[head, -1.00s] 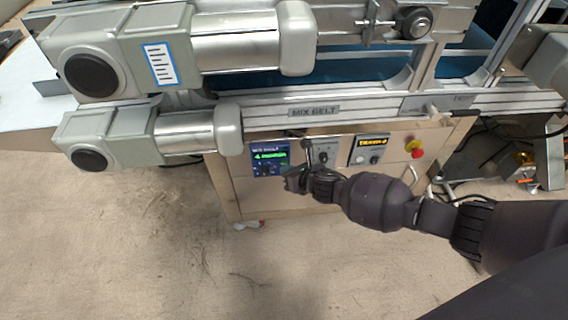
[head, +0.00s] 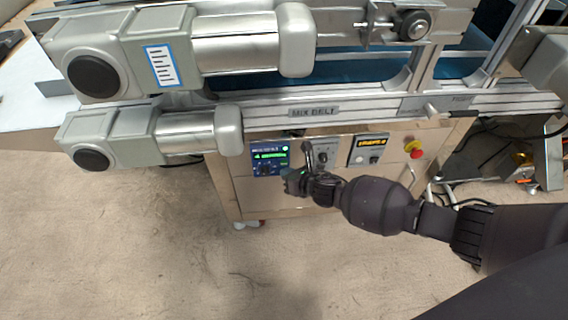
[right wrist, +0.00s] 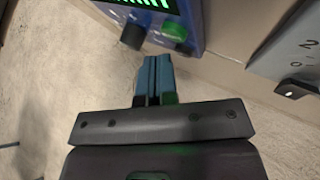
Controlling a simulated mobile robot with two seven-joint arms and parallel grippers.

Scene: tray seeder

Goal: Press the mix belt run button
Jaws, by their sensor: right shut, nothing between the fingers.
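The blue control panel (head: 269,152) with a lit green display is on the front of the cabinet, below the MIX BELT label (head: 315,111). In the right wrist view, a green button (right wrist: 174,31) and a black knob (right wrist: 132,36) sit on the blue panel's lower part. No lettering on the button can be read. My right gripper (head: 289,175) is at the panel's lower right. Its shut, empty fingers (right wrist: 155,62) point toward the panel, just below the button and knob. Contact cannot be told. My left gripper is not in view.
A grey panel with a dial (head: 322,157) is right of the blue one, then a panel with a yellow display (head: 370,149). A red emergency stop (head: 413,149) is farther right. Grey motors (head: 150,134) jut out at left above open floor.

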